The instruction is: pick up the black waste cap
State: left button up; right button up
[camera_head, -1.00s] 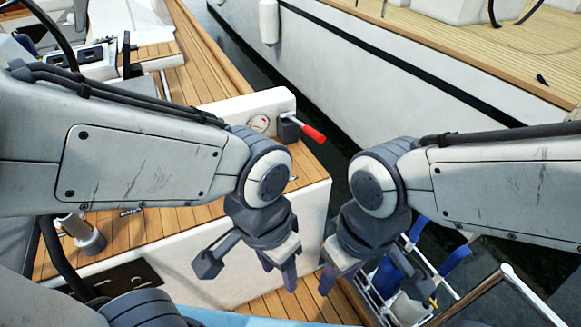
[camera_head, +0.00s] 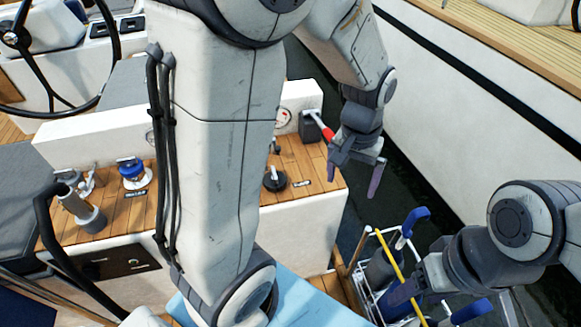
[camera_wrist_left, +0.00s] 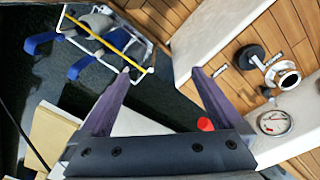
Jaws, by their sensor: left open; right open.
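The black waste cap (camera_head: 275,179) is a round black cap with a raised bar, set in the teak deck with a label beside it. In the left wrist view the cap (camera_wrist_left: 250,57) is at the right, beyond the right-hand finger and apart from it. My left gripper (camera_head: 354,186) is open and empty, off to the right of the cap past the cockpit edge. Its spread fingers (camera_wrist_left: 161,71) also show in the left wrist view. My right gripper (camera_head: 408,287) is open, low at the right near the rack; its fingers are partly hard to make out.
A red-handled lever (camera_head: 327,133) and a gauge (camera_head: 283,117) stand behind the cap. A blue cap (camera_head: 132,171) and a winch (camera_head: 82,208) are on the deck at left. A metal rack (camera_head: 360,268) holds blue-handled items. My left arm covers the middle deck.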

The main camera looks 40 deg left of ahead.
pick_arm(q)
jog(key=w+a+f+n, duration=0.2)
jog(key=w+a+f, duration=0.1)
jog(key=a, duration=0.3)
jog(key=w+a+f+n, duration=0.2)
jog(key=a+n, duration=0.1)
jog(key=a, duration=0.3)
jog(key=n, duration=0.4)
send_over(274, 172)
jog(key=f, duration=0.6)
jog(key=shift+w, duration=0.35)
jog(key=f, duration=0.4)
jog(key=shift+s+a+f, duration=0.1)
jog(key=shift+a+f, duration=0.1)
jog(key=shift+f, duration=0.1)
jog(key=f, duration=0.4)
jog(key=shift+s+d+f, duration=0.2)
jog(key=shift+s+f, duration=0.05)
jog(key=shift+f, duration=0.55)
